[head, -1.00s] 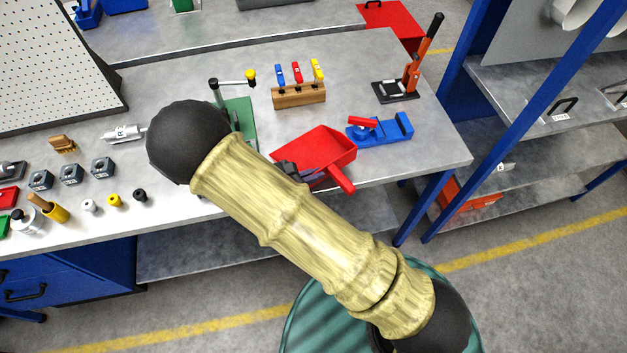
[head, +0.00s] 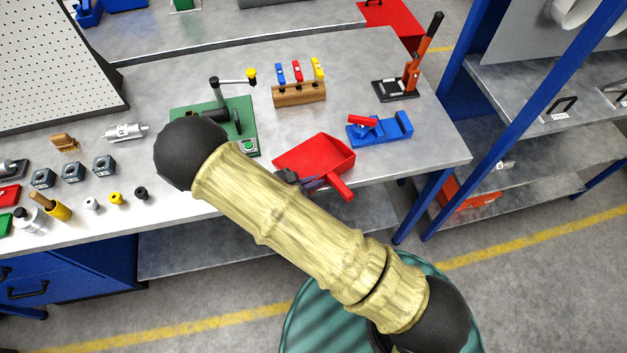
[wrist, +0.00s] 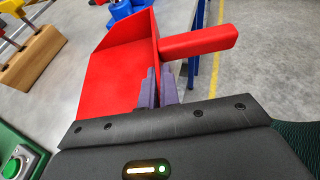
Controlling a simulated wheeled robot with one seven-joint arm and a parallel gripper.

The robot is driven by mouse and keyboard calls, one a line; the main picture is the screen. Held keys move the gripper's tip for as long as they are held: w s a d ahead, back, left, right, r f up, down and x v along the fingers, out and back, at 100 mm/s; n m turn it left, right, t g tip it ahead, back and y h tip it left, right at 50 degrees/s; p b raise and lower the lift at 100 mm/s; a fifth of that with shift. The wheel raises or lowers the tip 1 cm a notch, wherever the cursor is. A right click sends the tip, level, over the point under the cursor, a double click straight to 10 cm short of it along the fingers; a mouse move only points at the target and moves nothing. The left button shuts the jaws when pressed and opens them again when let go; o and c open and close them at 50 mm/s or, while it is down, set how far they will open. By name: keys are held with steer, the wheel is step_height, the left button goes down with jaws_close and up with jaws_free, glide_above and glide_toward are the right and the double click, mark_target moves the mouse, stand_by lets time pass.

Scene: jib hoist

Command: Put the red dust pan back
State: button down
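The red dust pan (head: 312,153) is at the front edge of the workbench, left of the blue vise, with its handle pointing toward the front right. I cannot tell whether it touches the bench top. In the wrist view the pan (wrist: 112,75) fills the upper middle, open side to the left and handle to the right. My gripper (head: 308,184) is at the pan's near side, partly hidden behind my arm in the head view. In the wrist view its purple fingers (wrist: 158,90) are close together, one on each side of the pan's rear wall, beside the handle's base.
The blue vise (head: 380,130) stands right of the pan. A wooden block with colored tools (head: 299,94) is behind it, and a green-based device (head: 245,130) is to its left. An orange lever press (head: 408,75) stands at the back right. Blue shelving (head: 540,95) is at the right.

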steer(key=c, duration=1.6)
jaws_free()
steer(key=shift+f, duration=0.1)
steer(key=shift+c, duration=0.2)
steer(key=shift+s+r, duration=0.1)
steer(key=shift+r, duration=0.1)
steer(key=shift+s+a, duration=0.1)
steer(key=shift+a, duration=0.1)
steer(key=b+v, duration=0.2)
steer(key=v, duration=0.9)
steer(key=shift+a+r+b, duration=0.15)
steer(key=shift+r+b, duration=0.05)
steer(key=shift+b, duration=0.2)
